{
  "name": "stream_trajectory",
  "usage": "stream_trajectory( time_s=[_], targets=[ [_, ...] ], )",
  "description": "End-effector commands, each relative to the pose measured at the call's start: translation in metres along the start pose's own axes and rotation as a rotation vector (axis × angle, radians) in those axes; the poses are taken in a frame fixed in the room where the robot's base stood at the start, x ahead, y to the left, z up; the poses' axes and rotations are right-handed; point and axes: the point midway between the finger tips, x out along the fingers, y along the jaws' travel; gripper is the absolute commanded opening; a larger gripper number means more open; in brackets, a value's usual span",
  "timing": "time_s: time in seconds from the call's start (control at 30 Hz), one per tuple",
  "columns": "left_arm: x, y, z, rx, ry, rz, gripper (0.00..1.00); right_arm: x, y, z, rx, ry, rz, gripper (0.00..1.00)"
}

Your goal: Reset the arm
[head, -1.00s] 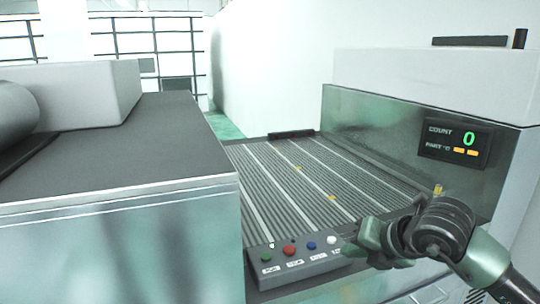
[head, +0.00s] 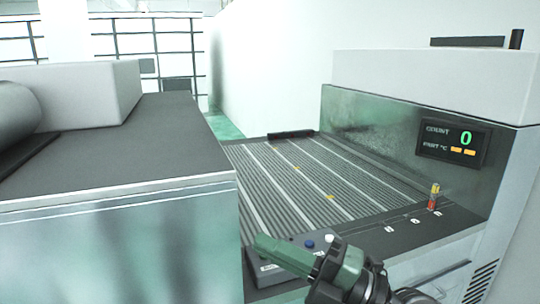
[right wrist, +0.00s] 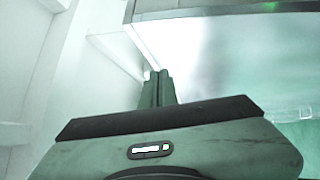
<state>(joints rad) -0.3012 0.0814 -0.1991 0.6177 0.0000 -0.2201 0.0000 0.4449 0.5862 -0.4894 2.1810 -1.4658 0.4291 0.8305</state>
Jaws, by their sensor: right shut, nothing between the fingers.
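My right gripper (head: 262,244) comes in from the lower right of the head view. Its green fingers are together and empty, pointing left over the button box (head: 275,272). It hides the left part of the box, while a blue and a white button show. In the right wrist view the closed fingers (right wrist: 157,88) point away from the camera with nothing between them. I cannot tell whether they touch the box. My left gripper is not in view.
A ribbed conveyor (head: 300,180) runs behind the box. A machine with a display (head: 452,141) reading COUNT 0 stands at right, with a small red and yellow light (head: 433,196) near its base. A dark-topped cabinet (head: 130,150) bounds the left side.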

Motion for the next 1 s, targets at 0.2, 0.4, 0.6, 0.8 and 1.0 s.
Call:
stream_trajectory(
  time_s=[0.2, 0.4, 0.6, 0.8, 1.0],
  targets=[
    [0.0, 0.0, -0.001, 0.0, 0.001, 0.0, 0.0, -0.085, 0.022, 0.08, 0.462, -0.555, 0.494, 0.0],
    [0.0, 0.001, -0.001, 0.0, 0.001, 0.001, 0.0, -0.192, -0.077, 0.117, 0.822, -1.117, 0.52, 0.0],
    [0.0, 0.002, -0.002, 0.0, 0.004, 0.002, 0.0, -0.277, -0.193, 0.069, 1.137, -1.56, 0.306, 0.0],
    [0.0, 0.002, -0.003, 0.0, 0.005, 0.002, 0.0, -0.323, -0.263, -0.011, 1.374, -1.809, 0.026, 0.0],
    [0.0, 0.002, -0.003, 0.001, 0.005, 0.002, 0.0, -0.346, -0.295, -0.08, 1.534, -1.926, -0.215, 0.0]
  ],
)
